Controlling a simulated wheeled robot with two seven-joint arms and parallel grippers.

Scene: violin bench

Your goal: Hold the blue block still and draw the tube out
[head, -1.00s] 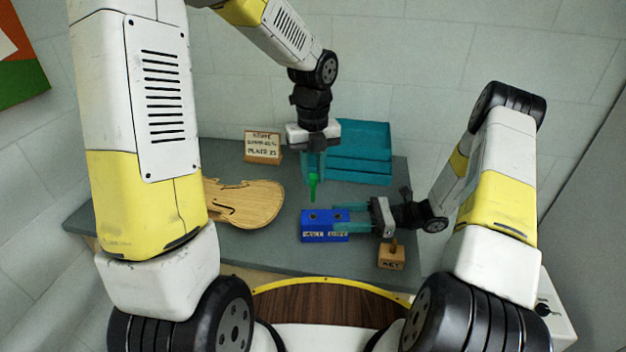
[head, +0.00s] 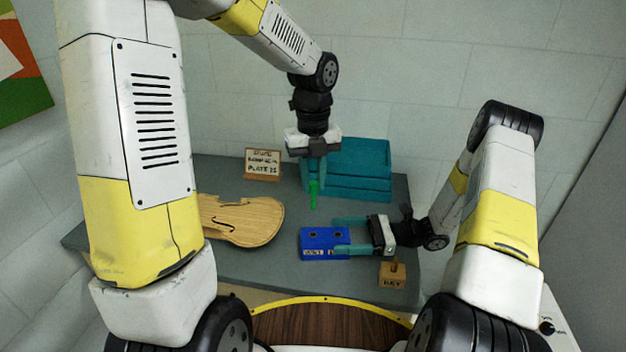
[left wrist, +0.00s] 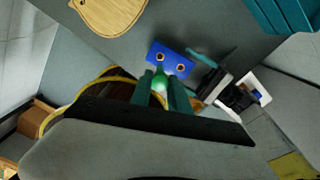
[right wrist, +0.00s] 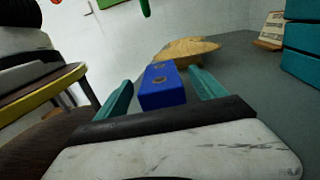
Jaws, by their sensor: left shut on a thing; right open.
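The blue block (head: 318,238) sits on the grey bench with two holes in its top; it also shows in the left wrist view (left wrist: 167,56) and the right wrist view (right wrist: 160,92). My left gripper (head: 313,180) is shut on the green tube (head: 313,198), which hangs upright above and apart from the block. The tube shows in the left wrist view (left wrist: 159,80). Its upper part is hidden between the fingers. My right gripper (head: 349,235) is open at the block's right end, its fingers either side, with gaps visible in the right wrist view.
A violin plate (head: 240,220) lies left of the block. A small sign (head: 262,162) stands behind it. Stacked teal trays (head: 360,165) stand at the back right. A small wooden block (head: 392,275) with a peg is at the front right, close to my right gripper.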

